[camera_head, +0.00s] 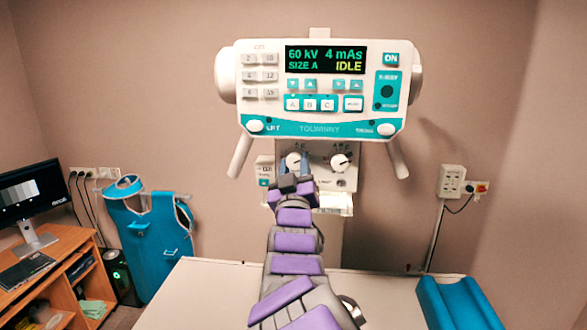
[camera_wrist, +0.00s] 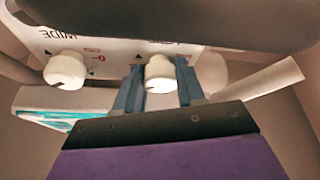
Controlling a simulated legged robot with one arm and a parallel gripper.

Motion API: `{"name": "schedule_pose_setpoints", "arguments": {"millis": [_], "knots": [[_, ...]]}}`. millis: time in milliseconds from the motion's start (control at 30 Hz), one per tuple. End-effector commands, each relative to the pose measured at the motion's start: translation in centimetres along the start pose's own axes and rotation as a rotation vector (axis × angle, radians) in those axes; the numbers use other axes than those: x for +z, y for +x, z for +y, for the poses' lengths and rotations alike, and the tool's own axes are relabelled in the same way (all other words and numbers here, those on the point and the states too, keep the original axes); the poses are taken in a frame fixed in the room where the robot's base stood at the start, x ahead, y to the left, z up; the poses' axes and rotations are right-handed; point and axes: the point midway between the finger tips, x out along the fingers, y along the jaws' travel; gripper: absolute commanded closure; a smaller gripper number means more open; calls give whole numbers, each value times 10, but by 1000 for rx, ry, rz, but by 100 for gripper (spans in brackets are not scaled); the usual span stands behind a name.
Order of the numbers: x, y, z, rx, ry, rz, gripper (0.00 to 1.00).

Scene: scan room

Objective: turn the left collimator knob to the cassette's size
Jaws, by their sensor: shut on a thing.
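The left collimator knob (camera_head: 294,158) is white and sits on the pale panel below the console. My gripper (camera_head: 294,169) is at this knob, with one dark blue finger on each side of it. In the wrist view, which shows the panel upside down, my gripper (camera_wrist: 158,68) is shut on the white left knob (camera_wrist: 160,75). The right collimator knob (camera_head: 340,162) stands free and also shows in the wrist view (camera_wrist: 65,71). The left knob's pointer and scale are too small or hidden to read. The console display (camera_head: 326,60) reads 60 kV, 4 mAs, SIZE A, IDLE. I cannot make out a cassette.
The console's handles (camera_head: 240,156) (camera_head: 398,159) hang down on both sides of the knobs. A white table (camera_head: 210,285) lies below, with a blue cushion (camera_head: 455,305) at right. A blue apron (camera_head: 160,235) and a desk (camera_head: 60,275) stand at left.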

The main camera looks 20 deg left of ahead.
Motion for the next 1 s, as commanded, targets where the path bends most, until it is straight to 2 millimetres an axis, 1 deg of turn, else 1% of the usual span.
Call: {"name": "schedule_pose_setpoints", "arguments": {"millis": [600, 800, 1000], "knots": [[-4, 2, 3, -226, -544, 29, 92], [-5, 2, 4, -291, -698, 35, 92], [-6, 2, 5, -341, -816, 42, 92]]}}
